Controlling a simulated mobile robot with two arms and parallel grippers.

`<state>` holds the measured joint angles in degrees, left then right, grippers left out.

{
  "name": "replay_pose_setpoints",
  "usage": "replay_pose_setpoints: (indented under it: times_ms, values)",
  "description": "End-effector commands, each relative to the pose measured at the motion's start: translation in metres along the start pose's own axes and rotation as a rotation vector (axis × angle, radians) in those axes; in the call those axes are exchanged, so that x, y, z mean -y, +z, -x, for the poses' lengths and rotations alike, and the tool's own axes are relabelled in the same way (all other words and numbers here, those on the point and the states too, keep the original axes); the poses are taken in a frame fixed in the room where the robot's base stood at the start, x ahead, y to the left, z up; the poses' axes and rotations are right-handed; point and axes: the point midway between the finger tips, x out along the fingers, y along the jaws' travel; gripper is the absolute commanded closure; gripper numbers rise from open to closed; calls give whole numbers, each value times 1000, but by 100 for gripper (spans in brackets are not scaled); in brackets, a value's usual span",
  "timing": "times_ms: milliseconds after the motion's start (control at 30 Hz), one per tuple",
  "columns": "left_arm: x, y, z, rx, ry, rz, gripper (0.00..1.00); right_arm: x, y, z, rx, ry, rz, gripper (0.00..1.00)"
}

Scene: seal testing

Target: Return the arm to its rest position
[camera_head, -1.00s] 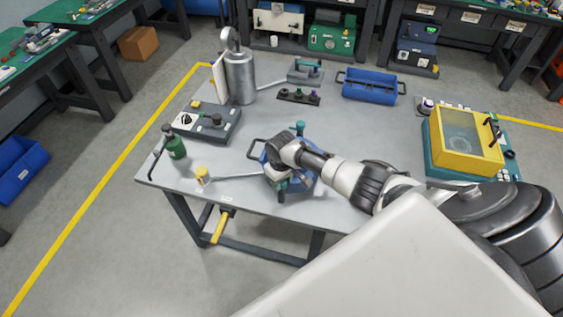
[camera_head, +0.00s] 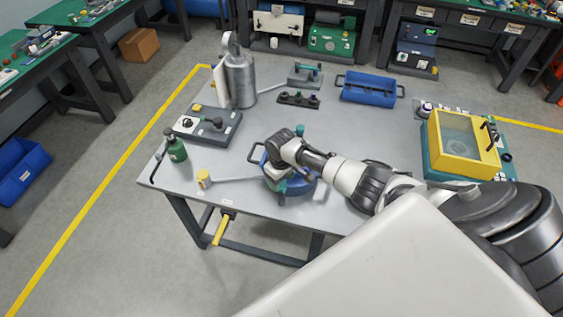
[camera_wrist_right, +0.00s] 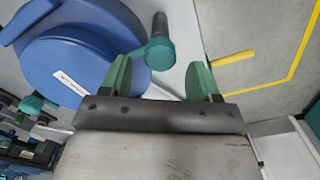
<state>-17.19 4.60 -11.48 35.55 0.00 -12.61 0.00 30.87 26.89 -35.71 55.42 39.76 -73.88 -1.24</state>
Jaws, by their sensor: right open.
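My right arm (camera_head: 350,178) reaches in from the right over the grey table (camera_head: 235,160). Its gripper (camera_head: 278,182) is above the round blue device (camera_head: 300,186) near the table's front edge. In the right wrist view the green fingers of the gripper (camera_wrist_right: 160,80) are spread apart. The blue device (camera_wrist_right: 85,75) with a white label lies below and to the left there. A teal-and-dark handle (camera_wrist_right: 160,45) shows between the fingers' lines, and I see no contact with it. My left gripper is not in view.
A metal cylinder (camera_head: 239,80), a control box (camera_head: 209,125) and a green bottle (camera_head: 175,146) stand on the left of the table. A blue tray (camera_head: 368,88) is at the back. A yellow-lidded tester (camera_head: 463,143) stands on the right.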

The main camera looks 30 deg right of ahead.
Motion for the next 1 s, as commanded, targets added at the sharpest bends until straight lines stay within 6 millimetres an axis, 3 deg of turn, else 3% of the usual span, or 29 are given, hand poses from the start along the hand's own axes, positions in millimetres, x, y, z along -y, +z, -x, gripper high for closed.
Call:
replay_pose_setpoints:
  times_ms: [300,667,767,900,1000]
  values:
    - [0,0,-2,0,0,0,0,0,0,39,-1,-1,1,38]
    - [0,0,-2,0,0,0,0,5,2,40,0,-3,8,38]
    - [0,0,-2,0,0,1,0,29,12,32,-7,-17,49,38]
    - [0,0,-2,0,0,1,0,94,47,22,-47,-54,144,38]
    - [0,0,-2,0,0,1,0,139,81,28,-100,-77,186,38]
